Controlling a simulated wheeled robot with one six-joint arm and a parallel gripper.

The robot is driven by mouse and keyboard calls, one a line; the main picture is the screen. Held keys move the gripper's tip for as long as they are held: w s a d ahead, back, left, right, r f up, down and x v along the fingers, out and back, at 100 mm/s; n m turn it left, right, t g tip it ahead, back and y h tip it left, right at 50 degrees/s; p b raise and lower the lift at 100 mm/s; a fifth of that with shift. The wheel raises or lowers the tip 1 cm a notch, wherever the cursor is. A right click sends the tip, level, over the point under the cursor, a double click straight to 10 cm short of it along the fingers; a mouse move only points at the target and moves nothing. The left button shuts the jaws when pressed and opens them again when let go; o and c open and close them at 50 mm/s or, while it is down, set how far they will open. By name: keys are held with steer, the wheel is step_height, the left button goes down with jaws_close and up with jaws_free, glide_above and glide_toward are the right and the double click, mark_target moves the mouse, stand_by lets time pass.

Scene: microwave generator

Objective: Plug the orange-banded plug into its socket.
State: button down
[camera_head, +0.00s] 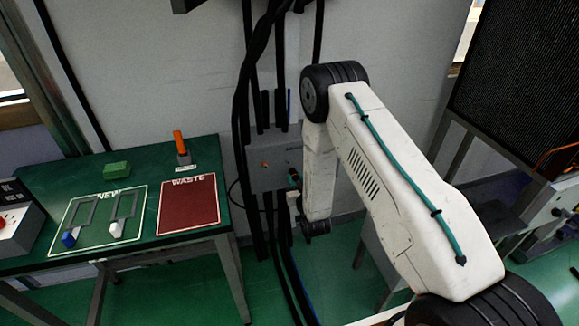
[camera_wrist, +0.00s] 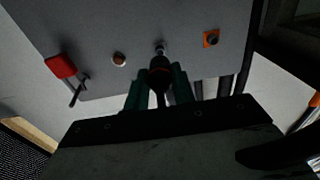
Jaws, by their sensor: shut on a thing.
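My gripper (camera_wrist: 159,88) is shut on a dark plug (camera_wrist: 160,78), with a green finger on either side of it. The plug has a dull orange-brown band near its front end and points at the grey panel. A small pale metal piece shows just beyond its tip; I cannot tell whether the tip touches the panel. An orange square socket (camera_wrist: 211,38) is on the panel, right of the plug in the wrist view. In the head view the grey wall box (camera_head: 270,180) bears a small orange spot (camera_head: 265,164), left of my gripper (camera_head: 294,178).
Black cables (camera_head: 243,100) run down the wall beside the box. A green table (camera_head: 205,150) with a red waste mat (camera_head: 188,205) stands left.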

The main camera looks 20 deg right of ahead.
steer(key=shift+s, duration=0.2)
stand_by(0.4)
steer(key=shift+w+a, duration=0.2)
steer(key=shift+a, duration=0.6)
steer(key=shift+w+a, duration=0.15)
steer(key=shift+a, duration=0.7)
steer(key=shift+w+a, duration=0.2)
steer(key=shift+a, duration=0.6)
glide_toward(266, 167)
steer(key=shift+w, duration=1.25)
steer(key=shift+a, duration=0.1)
steer(key=shift+w, duration=0.1)
steer(key=shift+w, duration=0.9)
steer(key=shift+w, duration=1)
